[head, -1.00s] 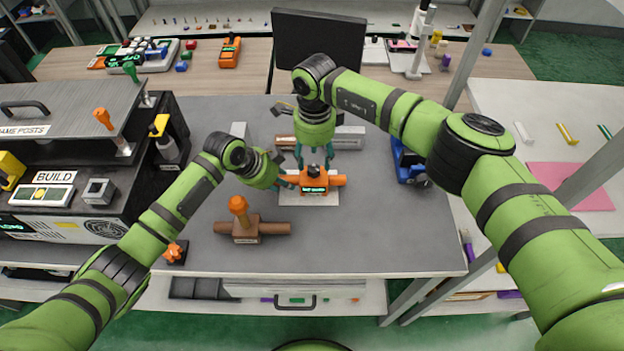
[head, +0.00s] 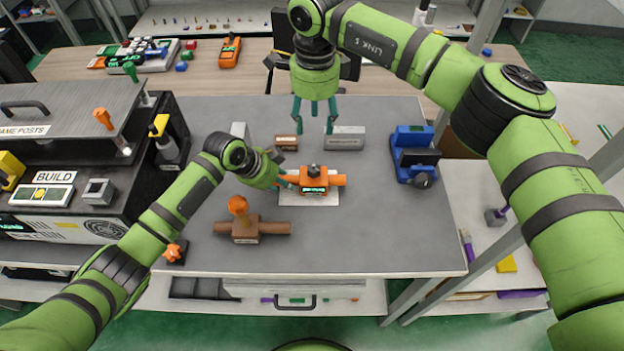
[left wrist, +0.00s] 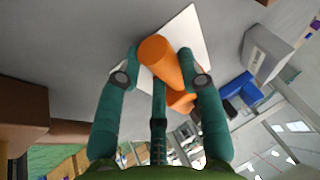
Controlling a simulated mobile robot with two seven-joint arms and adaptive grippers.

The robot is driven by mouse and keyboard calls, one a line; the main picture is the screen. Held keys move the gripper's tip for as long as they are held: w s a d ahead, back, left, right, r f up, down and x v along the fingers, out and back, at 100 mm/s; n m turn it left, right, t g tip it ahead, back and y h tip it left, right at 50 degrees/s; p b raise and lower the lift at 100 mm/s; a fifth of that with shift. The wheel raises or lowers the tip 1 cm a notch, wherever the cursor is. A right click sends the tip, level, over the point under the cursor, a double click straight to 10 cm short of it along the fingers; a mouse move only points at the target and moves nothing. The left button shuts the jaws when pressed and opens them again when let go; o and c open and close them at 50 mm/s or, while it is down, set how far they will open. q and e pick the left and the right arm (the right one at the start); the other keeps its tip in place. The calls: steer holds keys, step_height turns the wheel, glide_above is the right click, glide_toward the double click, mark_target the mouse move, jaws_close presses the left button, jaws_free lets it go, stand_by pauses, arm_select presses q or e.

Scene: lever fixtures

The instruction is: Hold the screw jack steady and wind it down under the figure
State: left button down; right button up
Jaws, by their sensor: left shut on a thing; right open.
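The orange screw jack (head: 315,187) sits on a white plate (head: 318,201) in the middle of the grey table. It has a stub on each side, a dark knob on top and a lit green display whose figure is too small to read. My left gripper (head: 288,180) is shut on the jack's left stub. In the left wrist view its teal fingers (left wrist: 160,80) lie around the orange stub (left wrist: 160,58). My right gripper (head: 315,120) is open and empty, raised above and behind the jack, clear of the knob.
A brown block with side bars and an orange knob (head: 245,228) stands front left of the jack. Small brown (head: 286,142) and grey (head: 344,138) blocks lie behind it. A blue device (head: 413,155) stands right. The table's front right is clear.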

arm_select(q)
steer(key=shift+s+f, duration=0.1)
steer(key=shift+f, duration=0.1)
steer(key=c, duration=0.7)
jaws_free()
steer(key=shift+r, duration=0.15)
steer(key=shift+a+r, duration=0.15)
steer(key=shift+r, duration=0.05)
steer(key=v, duration=1.1)
steer(key=shift+r, duration=0.15)
